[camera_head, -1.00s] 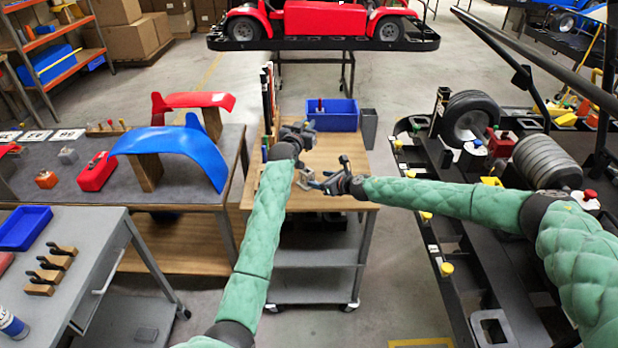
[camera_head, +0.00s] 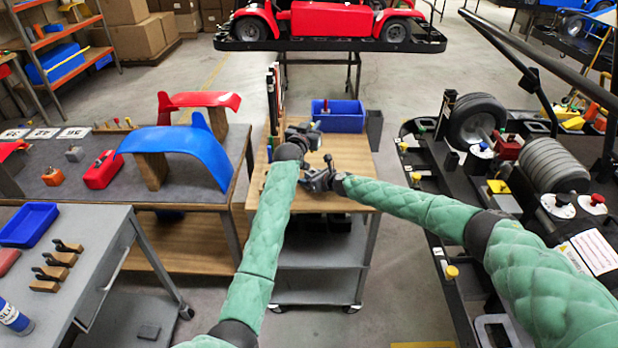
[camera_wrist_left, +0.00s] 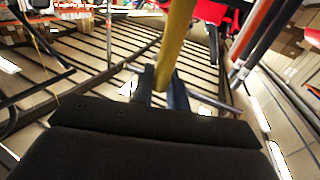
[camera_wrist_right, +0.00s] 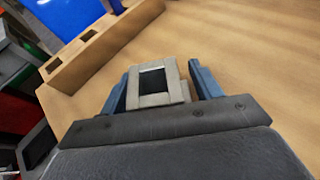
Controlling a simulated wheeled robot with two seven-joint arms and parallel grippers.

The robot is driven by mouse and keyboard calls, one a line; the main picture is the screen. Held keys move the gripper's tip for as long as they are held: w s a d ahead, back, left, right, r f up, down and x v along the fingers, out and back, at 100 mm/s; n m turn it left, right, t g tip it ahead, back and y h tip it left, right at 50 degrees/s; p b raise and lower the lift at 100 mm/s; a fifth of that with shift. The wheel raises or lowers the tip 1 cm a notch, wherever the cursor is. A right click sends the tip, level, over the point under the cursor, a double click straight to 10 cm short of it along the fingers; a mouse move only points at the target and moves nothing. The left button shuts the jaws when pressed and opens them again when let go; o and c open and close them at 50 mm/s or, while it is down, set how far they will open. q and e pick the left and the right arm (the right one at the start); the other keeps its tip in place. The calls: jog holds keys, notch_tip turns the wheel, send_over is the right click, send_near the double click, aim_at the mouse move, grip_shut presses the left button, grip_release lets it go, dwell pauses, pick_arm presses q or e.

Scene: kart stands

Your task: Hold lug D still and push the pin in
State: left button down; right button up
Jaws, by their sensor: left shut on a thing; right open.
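My left gripper (camera_head: 310,132) is over the wooden cart top. In the left wrist view its fingers (camera_wrist_left: 163,88) are shut on a yellow rod (camera_wrist_left: 176,42), possibly the pin; its far end is out of frame. My right gripper (camera_head: 316,172) is lower, close below the left one. In the right wrist view it is open, its fingers (camera_wrist_right: 161,88) on either side of a grey block with a square opening (camera_wrist_right: 144,99), which I take for lug D. A gap shows at the right finger; contact at the left is unclear. No letter shows. The head view hides the block behind my grippers.
A wooden slotted rack (camera_wrist_right: 105,42) lies beyond the block on the cart top (camera_head: 350,155). A blue bin (camera_head: 338,117) stands at the back of the cart. Blue and red fenders (camera_head: 180,152) stand on the left bench. A black kart frame is at the right.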

jog(key=c, duration=1.3)
pick_arm(q)
jog(key=shift+w+a+r, duration=0.1)
jog(key=shift+a+r, duration=0.05)
jog(key=shift+a, duration=0.1)
pick_arm(e)
jog(key=shift+o, duration=0.2)
pick_arm(q)
notch_tip(320, 180, down, 6)
jog(key=m+h, duration=0.1)
jog(key=m+g+h, duration=0.1)
jog(key=g+h, duration=0.1)
jog(key=h, duration=0.1)
jog(key=shift+d+f+m, duration=0.15)
jog(key=shift+f+m, duration=0.1)
jog(key=shift+m, duration=0.15)
jog(key=shift+d+r, duration=0.1)
jog(key=shift+d, duration=0.05)
